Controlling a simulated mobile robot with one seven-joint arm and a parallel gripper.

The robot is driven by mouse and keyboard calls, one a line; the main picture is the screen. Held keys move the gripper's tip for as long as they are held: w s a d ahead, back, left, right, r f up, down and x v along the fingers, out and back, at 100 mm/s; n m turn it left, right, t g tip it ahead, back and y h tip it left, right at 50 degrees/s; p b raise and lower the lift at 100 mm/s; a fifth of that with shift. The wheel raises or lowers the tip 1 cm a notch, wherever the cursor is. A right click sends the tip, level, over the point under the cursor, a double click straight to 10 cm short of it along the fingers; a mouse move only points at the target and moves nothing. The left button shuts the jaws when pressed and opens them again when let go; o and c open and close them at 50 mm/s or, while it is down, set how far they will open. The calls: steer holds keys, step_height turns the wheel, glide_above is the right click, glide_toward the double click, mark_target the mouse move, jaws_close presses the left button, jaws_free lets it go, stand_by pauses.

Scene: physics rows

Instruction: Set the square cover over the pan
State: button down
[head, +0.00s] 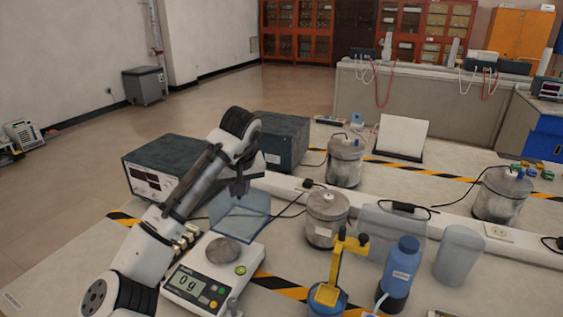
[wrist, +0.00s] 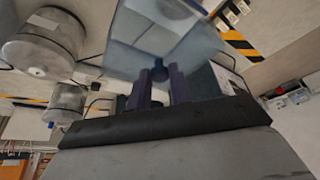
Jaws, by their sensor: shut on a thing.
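The square cover (head: 243,222) is a see-through bluish box. My gripper (head: 239,188) is shut on the knob at its top, and the cover hangs beneath the fingers. In the wrist view, the dark knob sits between the two fingers of my gripper (wrist: 159,82), with the cover (wrist: 150,35) beyond them. The pan (head: 224,252) is a round grey disc on the white balance (head: 200,283), whose display reads 0 g. In the head view the cover is just behind and right of the pan, which shows uncovered. The gap between cover and balance cannot be judged.
Dark-topped instrument boxes (head: 160,168) stand behind my arm. A metal canister (head: 327,218) stands right of the cover. A yellow-and-blue stand (head: 328,297) and blue-capped bottle (head: 398,275) are at front right. Cables lie across the bench.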

mark_target(216, 201)
steer(key=a, duration=0.1)
steer(key=s+a+p, duration=0.1)
steer(key=a, duration=0.1)
steer(key=s+a+p, duration=0.1)
steer(key=a, duration=0.1)
steer(key=shift+a+f, duration=0.1)
steer(key=shift+f, duration=0.3)
steer(key=shift+a+f, duration=0.2)
step_height(216, 201, down, 8)
steer(key=b, duration=0.5)
steer(key=shift+b, duration=0.4)
steer(key=shift+f, duration=0.45)
jaws_free()
stand_by(0.4)
steer(key=shift+r+p, duration=2.9)
steer(key=shift+r, duration=1.1)
